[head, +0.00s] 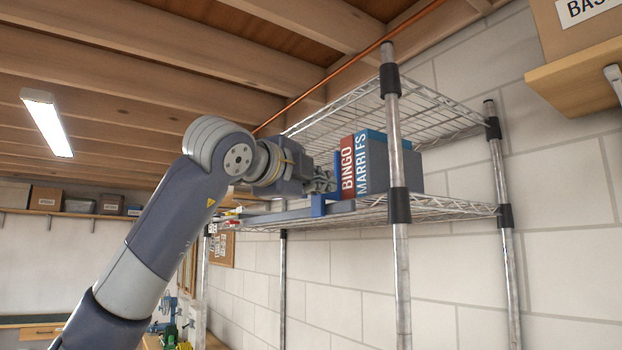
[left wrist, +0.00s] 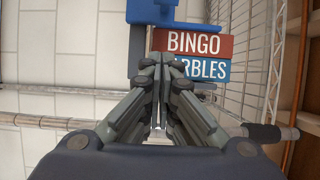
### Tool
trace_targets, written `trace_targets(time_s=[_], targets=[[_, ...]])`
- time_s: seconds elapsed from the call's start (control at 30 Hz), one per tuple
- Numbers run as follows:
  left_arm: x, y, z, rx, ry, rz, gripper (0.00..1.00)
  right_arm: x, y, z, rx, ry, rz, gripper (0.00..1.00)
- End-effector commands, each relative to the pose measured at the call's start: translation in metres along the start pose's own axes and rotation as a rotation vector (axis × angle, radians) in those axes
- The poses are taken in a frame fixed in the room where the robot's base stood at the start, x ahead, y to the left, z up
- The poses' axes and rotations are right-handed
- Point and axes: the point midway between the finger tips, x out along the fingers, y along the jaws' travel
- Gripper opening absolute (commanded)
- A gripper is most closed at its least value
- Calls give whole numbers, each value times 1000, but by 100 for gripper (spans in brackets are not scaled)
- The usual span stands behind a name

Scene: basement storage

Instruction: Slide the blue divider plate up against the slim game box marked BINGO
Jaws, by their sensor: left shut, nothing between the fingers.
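The slim red game box marked BINGO (head: 347,168) stands upright on the wire shelf, with the blue MARBLES box (head: 366,165) against its right side. In the left wrist view the BINGO spine (left wrist: 194,42) lies just ahead of the fingers. The blue divider plate (head: 318,205) shows as a low blue part at the shelf front, left of BINGO. It also shows in the left wrist view (left wrist: 150,12), close to the BINGO edge; I cannot tell whether they touch. My left gripper (head: 328,181) is shut and empty in front of the box spines and hides part of the plate. It shows in the left wrist view (left wrist: 158,66). My right gripper is out of view.
The wire shelf (head: 440,208) has a metal post (head: 399,140) in front of the boxes and another wire shelf (head: 440,105) above them. A wooden wall shelf (head: 578,80) with a carton is at upper right. A grey box stands behind MARBLES.

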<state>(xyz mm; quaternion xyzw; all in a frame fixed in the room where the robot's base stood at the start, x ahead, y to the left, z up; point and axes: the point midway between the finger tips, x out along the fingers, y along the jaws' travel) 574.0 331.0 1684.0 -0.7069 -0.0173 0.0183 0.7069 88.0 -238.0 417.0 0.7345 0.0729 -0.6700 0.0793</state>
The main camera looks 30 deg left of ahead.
Motion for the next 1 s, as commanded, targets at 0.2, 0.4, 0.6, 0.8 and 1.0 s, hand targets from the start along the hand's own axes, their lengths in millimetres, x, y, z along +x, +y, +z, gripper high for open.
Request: trace_targets(time_s=[0.2,0.4,0.6,0.8,1.0], targets=[[33,-5,15,-3,-4,0,0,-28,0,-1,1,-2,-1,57],[38,-2,34,-1,-1,0,0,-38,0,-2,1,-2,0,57],[39,0,38,0,2,-1,0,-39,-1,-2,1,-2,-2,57],[39,0,38,0,2,-1,0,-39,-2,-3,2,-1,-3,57],[40,2,42,-1,1,-3,0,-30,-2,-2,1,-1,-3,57]])
